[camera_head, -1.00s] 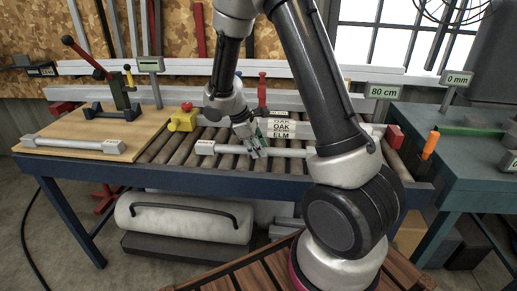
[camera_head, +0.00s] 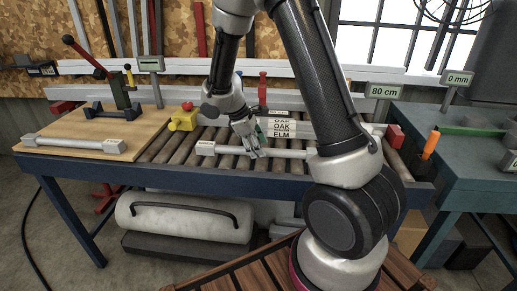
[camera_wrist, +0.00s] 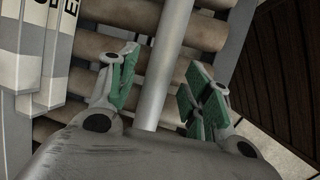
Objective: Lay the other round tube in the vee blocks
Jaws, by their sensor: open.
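A light grey round tube (camera_head: 232,150) lies across the rollers, with a pale block (camera_head: 205,148) at its left end. My arm hides part of its right side. My gripper (camera_head: 257,147) is at this tube, pointing down. In the wrist view, the tube (camera_wrist: 160,62) runs between the open green-padded fingers (camera_wrist: 162,75), with gaps visible on both sides. A second round tube (camera_head: 72,143) lies on the wooden board at the left, with pale blocks at its ends. Dark blocks (camera_head: 130,112) stand behind it; I cannot tell which blocks are vee blocks.
Boxes marked OAK and ELM (camera_head: 282,134) stand just behind the tube, close to my gripper. A yellow box with a red button (camera_head: 184,119) stands on the left of the rollers. A red-handled green tool (camera_head: 115,90) stands on the wooden board (camera_head: 150,122).

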